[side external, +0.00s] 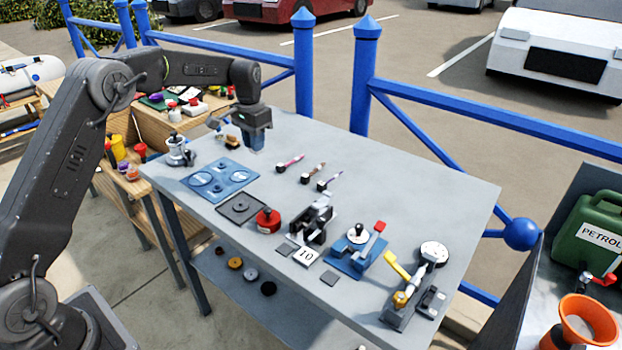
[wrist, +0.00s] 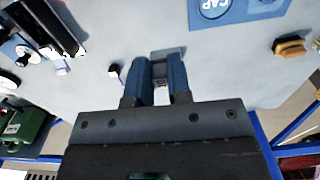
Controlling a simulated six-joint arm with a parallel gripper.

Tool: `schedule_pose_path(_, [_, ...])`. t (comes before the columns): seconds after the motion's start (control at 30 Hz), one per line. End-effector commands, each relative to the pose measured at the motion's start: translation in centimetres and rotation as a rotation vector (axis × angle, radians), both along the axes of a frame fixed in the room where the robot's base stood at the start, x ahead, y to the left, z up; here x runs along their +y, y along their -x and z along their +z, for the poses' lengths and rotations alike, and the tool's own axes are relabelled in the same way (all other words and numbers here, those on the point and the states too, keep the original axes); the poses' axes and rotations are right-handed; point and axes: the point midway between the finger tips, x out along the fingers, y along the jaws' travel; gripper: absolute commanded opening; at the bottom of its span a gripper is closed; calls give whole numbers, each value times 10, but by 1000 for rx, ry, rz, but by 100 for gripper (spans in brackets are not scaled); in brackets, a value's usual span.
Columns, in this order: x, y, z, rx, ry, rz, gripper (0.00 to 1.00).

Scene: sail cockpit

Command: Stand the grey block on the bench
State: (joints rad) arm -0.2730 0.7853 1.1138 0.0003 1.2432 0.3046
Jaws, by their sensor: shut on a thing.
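My gripper (side external: 255,148) points down over the far left part of the grey bench (side external: 430,190). In the wrist view its two blue fingers (wrist: 160,82) are closed on the grey block (wrist: 169,53). The block's grey end shows just past the fingertips, and its darker face shows between them. The rest of the block is hidden by the fingers. In the side view the block is too small and covered to make out. I cannot tell whether it touches the bench or is held just above it.
A blue plate (side external: 220,180) lies left of the gripper, with a dark tray (side external: 241,208) and red pot (side external: 268,221) nearer. Thin tools (side external: 313,172) lie to the right. A clamp (side external: 312,222), a lever fixture (side external: 357,252) and a dial stand (side external: 434,254) crowd the front. The far right is bare.

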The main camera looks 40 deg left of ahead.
Motion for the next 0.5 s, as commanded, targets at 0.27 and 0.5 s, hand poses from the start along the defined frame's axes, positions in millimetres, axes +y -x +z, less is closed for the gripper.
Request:
schedule_pose_path(0.27, [-2,-19,-16,1,1,29,0])
schedule_pose_path(0.5, [-47,-47,-48,1,0,26,0])
